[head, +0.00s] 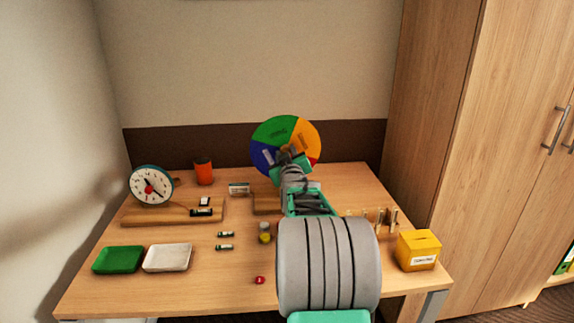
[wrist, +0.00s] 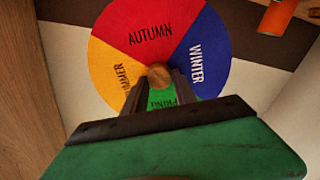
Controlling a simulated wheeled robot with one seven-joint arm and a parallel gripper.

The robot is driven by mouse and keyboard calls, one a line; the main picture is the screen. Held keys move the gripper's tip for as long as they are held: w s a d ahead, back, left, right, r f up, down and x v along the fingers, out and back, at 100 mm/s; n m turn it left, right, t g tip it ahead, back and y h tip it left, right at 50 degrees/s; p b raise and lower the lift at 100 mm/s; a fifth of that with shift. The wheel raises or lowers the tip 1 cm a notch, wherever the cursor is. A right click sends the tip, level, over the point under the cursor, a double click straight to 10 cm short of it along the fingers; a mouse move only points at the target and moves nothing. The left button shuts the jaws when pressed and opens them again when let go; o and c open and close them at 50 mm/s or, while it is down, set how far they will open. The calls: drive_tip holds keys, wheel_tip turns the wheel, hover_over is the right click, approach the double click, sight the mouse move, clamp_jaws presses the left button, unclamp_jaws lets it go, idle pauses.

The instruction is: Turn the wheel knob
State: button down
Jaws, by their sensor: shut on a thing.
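A round season wheel (head: 271,134) stands upright at the back of the table. In the wrist view the wheel (wrist: 150,35) fills the top, with AUTUMN on red, WINTER on blue, a partly covered word on yellow and a partly covered word on green. A round wooden knob (wrist: 159,73) sits at its centre. My gripper (wrist: 158,80) is at the wheel's centre with its two dark fingers shut on the knob. In the head view my arm hides the lower part of the wheel.
On the table (head: 190,290) are a clock (head: 152,185), an orange cup (head: 204,171), a green tray (head: 118,260), a white tray (head: 168,258), small batteries (head: 224,247) and a yellow box (head: 418,250). Wooden pegs (head: 380,218) stand right of my arm. A tall cabinet (head: 510,130) is at the right.

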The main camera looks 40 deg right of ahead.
drive_tip(key=shift+f+n+b, duration=0.15)
drive_tip(key=shift+n+b, duration=2.75)
drive_tip(key=shift+n, duration=0.3)
drive_tip(key=shift+f+n+b, duration=0.1)
drive_tip(key=shift+n+b, duration=2.75)
drive_tip(key=shift+n, duration=0.35)
drive_tip(key=c, duration=1)
unclamp_jaws()
drive_tip(key=shift+a+r, duration=0.1)
